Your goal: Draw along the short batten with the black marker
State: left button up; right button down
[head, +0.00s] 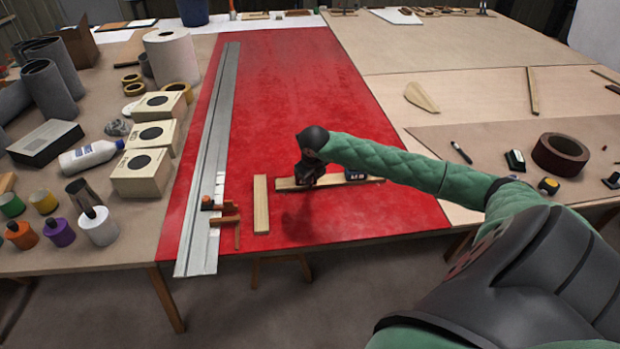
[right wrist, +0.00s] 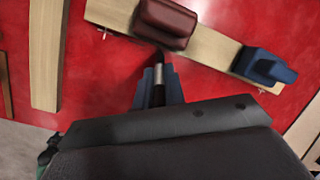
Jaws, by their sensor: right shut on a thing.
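A short wooden batten (head: 330,183) lies crosswise on the red sheet, and it also shows in the right wrist view (right wrist: 214,48). A dark red block (right wrist: 167,22) and a blue block (right wrist: 264,66) sit on it. My right gripper (head: 308,178) is over the batten's left part. In the right wrist view its fingers (right wrist: 159,88) are shut on a slim marker (right wrist: 159,71) with a dark tip and a silvery collar. The tip is at the batten's near edge, close to the red block; whether it touches the sheet I cannot tell. My left gripper is not in view.
A second wooden strip (head: 261,204) lies lengthwise to the left. A long metal straightedge (head: 212,150) with orange clamps (head: 224,219) runs along the red sheet (head: 290,80). Small white crosses mark the sheet beside the batten. A dark pen (head: 461,152) and tape roll (head: 560,155) lie right.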

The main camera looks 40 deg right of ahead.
jog(key=shift+s+d+b, duration=0.3)
jog(key=shift+s+d, duration=0.1)
jog(key=shift+d, duration=0.15)
jog(key=shift+d, duration=0.15)
jog(key=shift+s+d+b, duration=0.35)
jog(key=shift+d+b, duration=0.1)
jog(key=shift+d, duration=0.1)
jog(key=shift+s+d, duration=0.15)
jog(key=shift+d, duration=0.05)
jog(key=shift+s+d+b, duration=0.3)
jog(key=shift+d+b, duration=0.05)
jog(key=shift+b, duration=0.05)
jog(key=shift+s+d+f, duration=0.1)
jog(key=shift+d, duration=0.05)
jog(key=shift+s+d+b, duration=0.3)
jog(key=shift+d+b, duration=0.05)
jog(key=shift+d, duration=0.2)
jog(key=shift+s+d, duration=0.1)
jog(key=shift+d, duration=0.05)
jog(key=shift+s+d+b, duration=0.2)
jog(key=shift+d+b, duration=0.15)
